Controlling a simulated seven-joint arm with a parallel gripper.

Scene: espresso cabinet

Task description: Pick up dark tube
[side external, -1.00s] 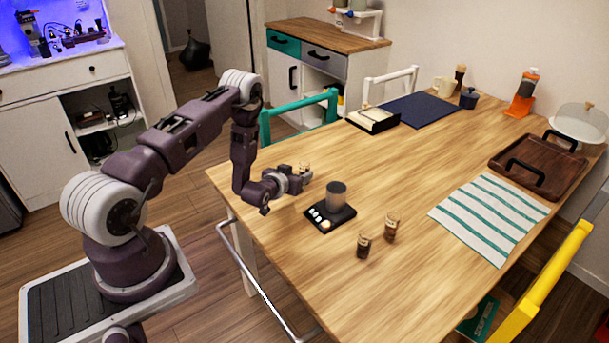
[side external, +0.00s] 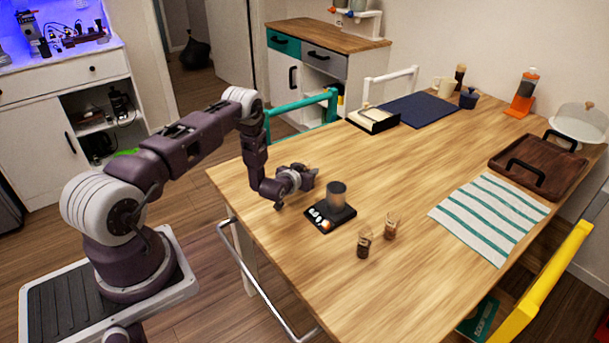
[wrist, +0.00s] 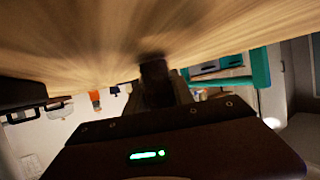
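A dark grey cylinder (side external: 337,188) stands upright on a small black scale (side external: 343,216) near the table's left end. A slim dark brown tube-like item (side external: 460,73) stands upright at the back of the table.
Two small glasses with brown contents (side external: 364,243) (side external: 390,227) stand right of the scale. A striped cloth (side external: 488,216), a brown tray (side external: 538,163), a blue mat (side external: 420,109) and an orange-based bottle (side external: 523,95) lie farther off. The table's middle is clear.

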